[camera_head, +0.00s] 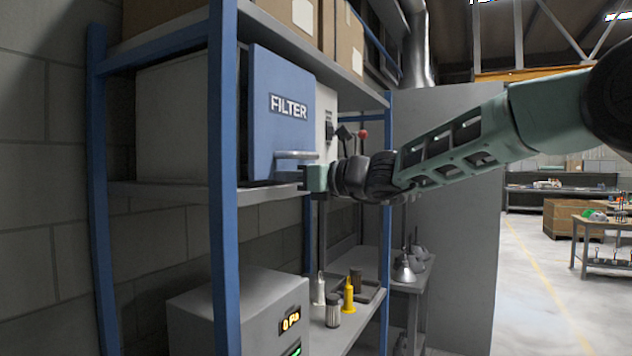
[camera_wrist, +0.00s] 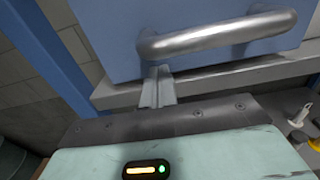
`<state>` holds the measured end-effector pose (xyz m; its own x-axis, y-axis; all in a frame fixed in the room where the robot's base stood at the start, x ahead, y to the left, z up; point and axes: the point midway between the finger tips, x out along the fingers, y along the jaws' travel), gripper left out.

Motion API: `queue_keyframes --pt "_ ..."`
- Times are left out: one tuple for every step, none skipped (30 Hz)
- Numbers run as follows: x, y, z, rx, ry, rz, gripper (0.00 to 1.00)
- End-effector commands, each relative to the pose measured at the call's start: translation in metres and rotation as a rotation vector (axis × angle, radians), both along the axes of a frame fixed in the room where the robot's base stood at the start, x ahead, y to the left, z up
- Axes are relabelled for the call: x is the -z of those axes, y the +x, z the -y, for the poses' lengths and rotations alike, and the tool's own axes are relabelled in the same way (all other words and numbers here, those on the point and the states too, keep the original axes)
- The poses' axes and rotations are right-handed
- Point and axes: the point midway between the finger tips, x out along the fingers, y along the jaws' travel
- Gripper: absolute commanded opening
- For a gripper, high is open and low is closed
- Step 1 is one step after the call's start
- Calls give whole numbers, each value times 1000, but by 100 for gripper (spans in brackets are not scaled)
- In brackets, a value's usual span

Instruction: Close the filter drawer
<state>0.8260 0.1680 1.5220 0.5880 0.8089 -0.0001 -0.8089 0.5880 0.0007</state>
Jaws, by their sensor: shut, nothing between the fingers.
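The filter drawer (camera_head: 284,120) has a blue front with a white "FILTER" label and stands in a grey housing on the rack's middle shelf. Its front sticks out from the housing's control face. Its metal bar handle (camera_head: 296,155) is low on the front, and it crosses the top of the wrist view (camera_wrist: 218,34). My gripper (camera_head: 290,177) is shut and empty, just below the handle at the drawer's lower edge. In the wrist view my shut fingers (camera_wrist: 157,88) point at the drawer's bottom edge under the handle's left end. Whether they touch it I cannot tell.
A blue rack post (camera_head: 224,180) stands left of the drawer. The shelf edge (camera_head: 165,193) runs under it. Below are a grey box with a display (camera_head: 240,312) and several bottles, one yellow (camera_head: 348,296). Open floor (camera_head: 540,270) lies to the right.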

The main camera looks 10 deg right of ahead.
Motion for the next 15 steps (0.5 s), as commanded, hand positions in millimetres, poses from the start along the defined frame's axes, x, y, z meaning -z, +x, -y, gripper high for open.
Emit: queue_keyframes --pt "0 5 -8 -3 3 0 0" --pt "0 7 -10 -2 2 -1 0" --pt "0 10 -14 -1 1 0 0" --pt "0 12 -16 -1 1 0 0" --pt "0 13 -19 -2 1 0 0" --pt "0 15 -21 -1 1 1 0" --pt "0 16 -22 0 -1 1 0" --pt "0 17 -23 0 -1 1 0" --pt "0 18 -25 0 -1 1 0" --pt "0 19 -25 0 -1 1 0" --pt "0 19 -26 0 0 0 0" --pt "-1 20 -27 0 1 1 0" --pt "-1 20 -27 0 1 1 0" --pt "-1 20 -27 0 2 1 0" --pt "-1 20 -28 0 2 1 0"
